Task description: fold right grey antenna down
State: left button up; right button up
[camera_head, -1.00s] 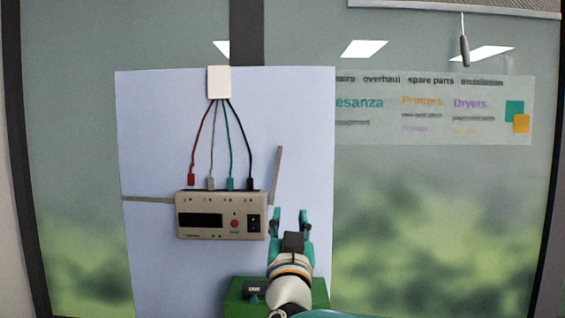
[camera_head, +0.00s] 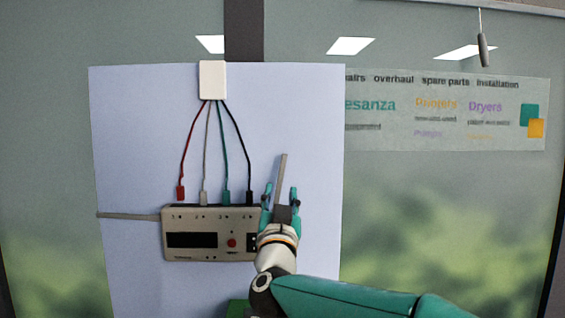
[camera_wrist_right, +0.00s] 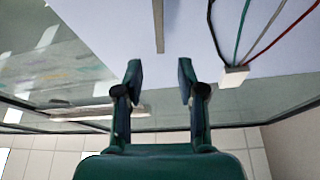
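The right grey antenna (camera_head: 281,172) stands up from the right side of the beige device (camera_head: 207,252), leaning slightly right. The left grey antenna (camera_head: 130,216) lies flat, pointing left. My right gripper (camera_head: 280,191) is open and empty, its fingers on either side of the right antenna as pictured in the head view, hiding its lower part and the device's right edge. In the right wrist view, the antenna (camera_wrist_right: 158,24) ends just beyond the gap between the open fingertips (camera_wrist_right: 159,72), lined up with it. Contact is not visible. My left gripper is out of view.
A white box (camera_head: 212,80) on the pale blue panel (camera_head: 125,120) sends red, grey, green and black leads down to the device top. The black lead (camera_head: 243,150) is nearest my right gripper.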

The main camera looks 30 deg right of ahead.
aim_at(283, 169)
jog(key=p+x, duration=0.5)
jog(key=x, duration=0.6)
grip_shut()
